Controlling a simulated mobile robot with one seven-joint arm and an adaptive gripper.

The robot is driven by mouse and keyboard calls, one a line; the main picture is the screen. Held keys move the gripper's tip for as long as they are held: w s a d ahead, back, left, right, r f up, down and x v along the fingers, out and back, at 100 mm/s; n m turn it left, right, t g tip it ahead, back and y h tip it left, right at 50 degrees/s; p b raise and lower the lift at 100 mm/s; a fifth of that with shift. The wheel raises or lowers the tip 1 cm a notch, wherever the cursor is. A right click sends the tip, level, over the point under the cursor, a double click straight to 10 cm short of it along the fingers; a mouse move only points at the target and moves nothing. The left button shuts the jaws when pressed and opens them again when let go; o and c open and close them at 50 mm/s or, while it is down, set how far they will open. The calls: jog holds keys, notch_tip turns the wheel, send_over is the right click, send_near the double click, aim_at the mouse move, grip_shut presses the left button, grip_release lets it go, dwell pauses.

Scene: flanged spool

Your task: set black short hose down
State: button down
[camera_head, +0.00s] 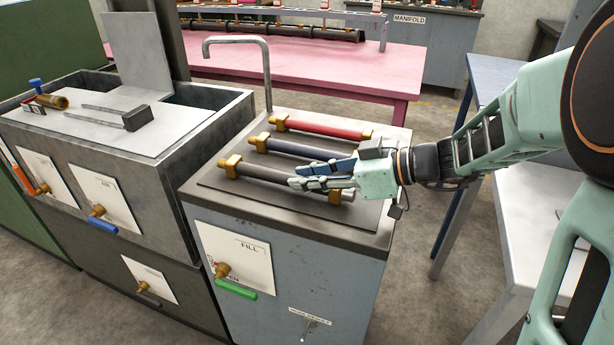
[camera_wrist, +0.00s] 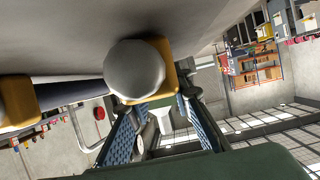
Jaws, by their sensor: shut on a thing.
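The black short hose (camera_head: 268,174) lies level along the front of the dark mat on the cabinet top, a brass fitting at each end. My gripper (camera_head: 322,176) is at its right end, shut on the hose by that end; the fingers partly hide the right fitting. In the wrist view, the near fitting (camera_wrist: 182,76) with its round pale end shows at the fingertips of my gripper (camera_wrist: 165,110).
A dark blue hose (camera_head: 300,150) and a red hose (camera_head: 322,127) lie behind on the same mat (camera_head: 300,208). A curved metal spout (camera_head: 238,40) stands at the cabinet's back. A sink unit (camera_head: 150,160) is at left. The mat's front strip is bare.

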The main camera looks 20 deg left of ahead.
jog(key=c, duration=2.2)
grip_release()
jog(key=shift+f, duration=0.15)
jog(key=o, duration=0.5)
jog(key=shift+c, duration=0.2)
jog(key=shift+r, duration=0.2)
jog(key=shift+d+r, duration=0.15)
jog(key=shift+d, duration=0.05)
jog(key=p+v, duration=0.1)
jog(key=v, duration=1)
jog(key=shift+d, duration=0.3)
